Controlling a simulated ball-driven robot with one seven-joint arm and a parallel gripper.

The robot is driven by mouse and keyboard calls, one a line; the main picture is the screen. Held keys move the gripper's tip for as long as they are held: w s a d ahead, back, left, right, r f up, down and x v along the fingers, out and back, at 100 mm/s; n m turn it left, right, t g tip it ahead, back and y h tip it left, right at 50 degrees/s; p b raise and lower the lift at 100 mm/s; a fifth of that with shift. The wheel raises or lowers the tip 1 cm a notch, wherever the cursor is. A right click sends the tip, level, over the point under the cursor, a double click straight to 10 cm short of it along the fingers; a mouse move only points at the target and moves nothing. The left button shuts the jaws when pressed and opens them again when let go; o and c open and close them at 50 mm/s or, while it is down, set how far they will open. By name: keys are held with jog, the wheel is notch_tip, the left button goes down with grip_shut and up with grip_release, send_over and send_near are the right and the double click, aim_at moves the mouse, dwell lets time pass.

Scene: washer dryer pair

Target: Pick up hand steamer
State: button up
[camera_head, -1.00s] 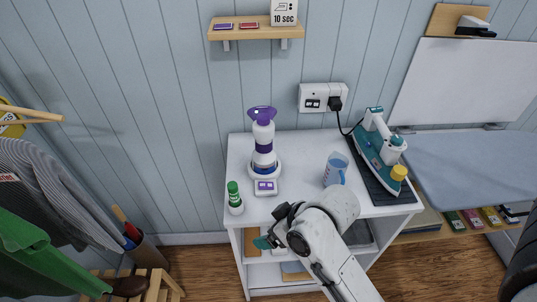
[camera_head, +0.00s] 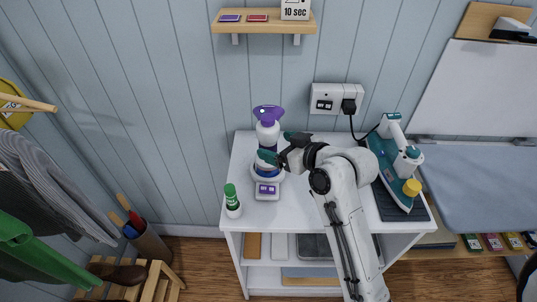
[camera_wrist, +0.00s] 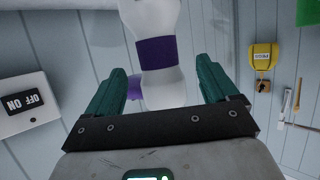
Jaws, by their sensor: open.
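The hand steamer (camera_head: 268,130) is white with a purple head and purple bands. It stands upright in its round white base on the white cabinet top. My gripper (camera_head: 281,147) is open at the steamer's right side, with its teal fingers around or beside the body's middle. In the wrist view, the steamer's white body with its purple band (camera_wrist: 155,52) shows between the two open fingers of my gripper (camera_wrist: 165,88). Whether the fingers touch it I cannot tell. Part of the steamer's lower body is hidden by a finger.
A green and white bottle (camera_head: 232,202) stands at the cabinet's front left corner. A teal and white iron (camera_head: 395,165) stands at the right on a dark mat. A shelf (camera_head: 262,24) hangs above. A wall socket (camera_head: 326,98) sits behind. My arm covers the middle right of the cabinet top.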

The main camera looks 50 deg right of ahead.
jog(key=p+x, duration=0.1)
jog(key=x, duration=0.3)
jog(key=shift+w+d+r, duration=0.1)
jog(key=shift+w+r, duration=0.05)
jog(key=shift+w, duration=0.35)
jog(key=c, duration=1)
jog(key=shift+c, duration=0.3)
